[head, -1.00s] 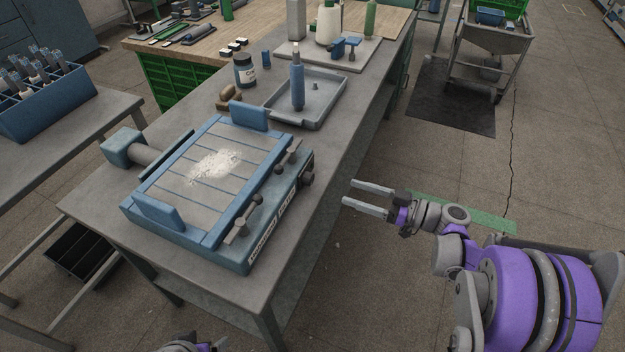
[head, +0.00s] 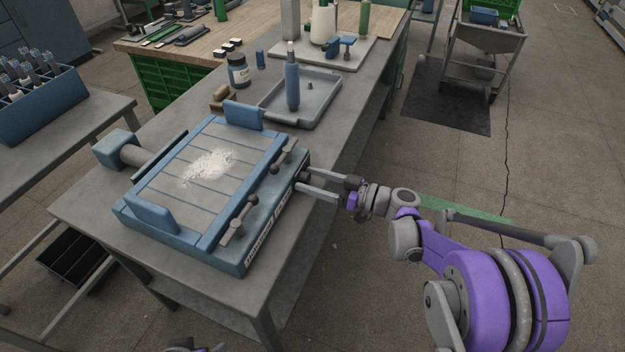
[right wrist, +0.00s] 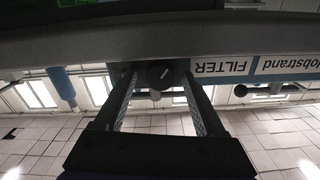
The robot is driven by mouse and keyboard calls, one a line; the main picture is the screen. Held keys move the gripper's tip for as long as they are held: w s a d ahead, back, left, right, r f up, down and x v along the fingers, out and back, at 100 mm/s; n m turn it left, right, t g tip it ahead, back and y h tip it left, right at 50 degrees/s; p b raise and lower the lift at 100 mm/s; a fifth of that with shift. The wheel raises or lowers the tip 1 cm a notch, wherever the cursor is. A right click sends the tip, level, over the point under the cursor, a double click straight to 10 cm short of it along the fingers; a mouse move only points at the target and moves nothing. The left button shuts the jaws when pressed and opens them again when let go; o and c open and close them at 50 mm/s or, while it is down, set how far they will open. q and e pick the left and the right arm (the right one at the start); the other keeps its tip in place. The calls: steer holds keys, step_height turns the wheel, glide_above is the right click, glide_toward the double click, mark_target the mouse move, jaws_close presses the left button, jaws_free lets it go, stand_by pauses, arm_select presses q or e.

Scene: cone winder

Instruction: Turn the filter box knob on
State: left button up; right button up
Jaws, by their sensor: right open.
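The blue filter box (head: 262,235) sits on the grey bench, with a slatted top and white powder on it. Its dark round knob (right wrist: 160,74) is on the front side near the right corner, with a short pale slanted mark on its face. A FILTER label (right wrist: 222,66) appears upside down beside it in the right wrist view. My right gripper (head: 305,187) is open at that corner in the head view. In the right wrist view its fingers (right wrist: 158,80) stand on either side of the knob; contact cannot be told. My left gripper's fingers are not visible.
Two lever handles (head: 238,219) stand along the box's front edge. The floor right of the bench (head: 345,280) is open.

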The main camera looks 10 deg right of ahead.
jaws_close()
steer(key=shift+m, duration=0.3)
steer(key=m, duration=0.4)
steer(key=shift+p, duration=0.35)
steer(key=m, duration=0.6)
steer(key=shift+f, duration=0.1)
stand_by(0.3)
jaws_free()
